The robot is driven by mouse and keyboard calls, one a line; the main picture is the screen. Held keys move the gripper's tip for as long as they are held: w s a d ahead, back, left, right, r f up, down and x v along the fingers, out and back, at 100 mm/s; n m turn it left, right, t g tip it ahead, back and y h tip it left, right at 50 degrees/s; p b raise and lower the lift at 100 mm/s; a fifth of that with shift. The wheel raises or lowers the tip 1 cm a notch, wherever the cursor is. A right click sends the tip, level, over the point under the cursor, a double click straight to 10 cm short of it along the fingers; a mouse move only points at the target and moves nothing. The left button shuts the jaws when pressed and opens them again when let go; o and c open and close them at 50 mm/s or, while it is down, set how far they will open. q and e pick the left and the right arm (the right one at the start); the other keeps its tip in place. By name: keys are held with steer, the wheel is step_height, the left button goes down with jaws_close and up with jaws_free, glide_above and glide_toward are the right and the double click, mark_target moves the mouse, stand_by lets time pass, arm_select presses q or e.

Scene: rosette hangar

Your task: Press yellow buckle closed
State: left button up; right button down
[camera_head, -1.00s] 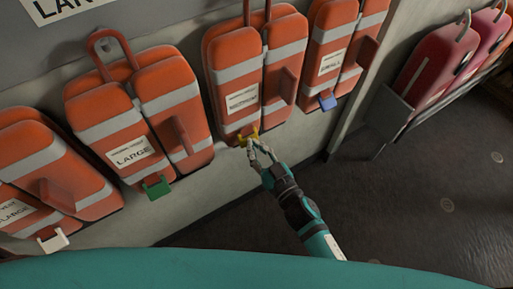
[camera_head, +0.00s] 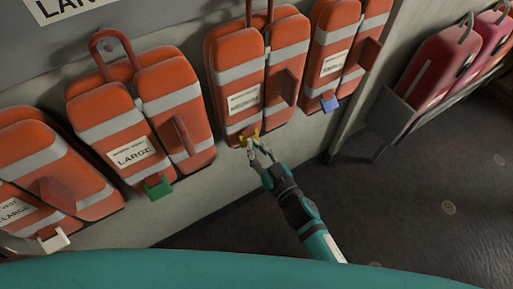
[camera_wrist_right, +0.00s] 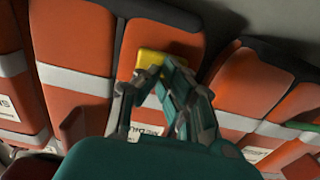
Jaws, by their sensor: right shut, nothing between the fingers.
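The yellow buckle (camera_head: 254,135) sits at the bottom edge of an orange life vest (camera_head: 236,75) hanging on the wall. My right gripper (camera_head: 254,144) is shut with nothing between its fingers, right at the buckle. In the right wrist view the fingertips (camera_wrist_right: 152,75) overlap the yellow buckle (camera_wrist_right: 150,60) and partly hide it. I cannot tell whether they touch it, or whether the buckle is open or closed. My left gripper is not in view.
Other orange vests hang alongside, with a green buckle (camera_head: 158,188), a white buckle (camera_head: 54,240) and a blue buckle (camera_head: 329,102). Red cases stand in a grey rack (camera_head: 390,118) at right. The dark floor (camera_head: 420,215) at lower right is mostly clear.

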steer(key=shift+w+a+f, duration=0.1)
steer(key=shift+w+a, duration=0.15)
steer(key=shift+w, duration=0.15)
stand_by(0.6)
steer(key=p+v, duration=0.2)
steer(key=v, duration=0.7)
stand_by(0.8)
stand_by(0.7)
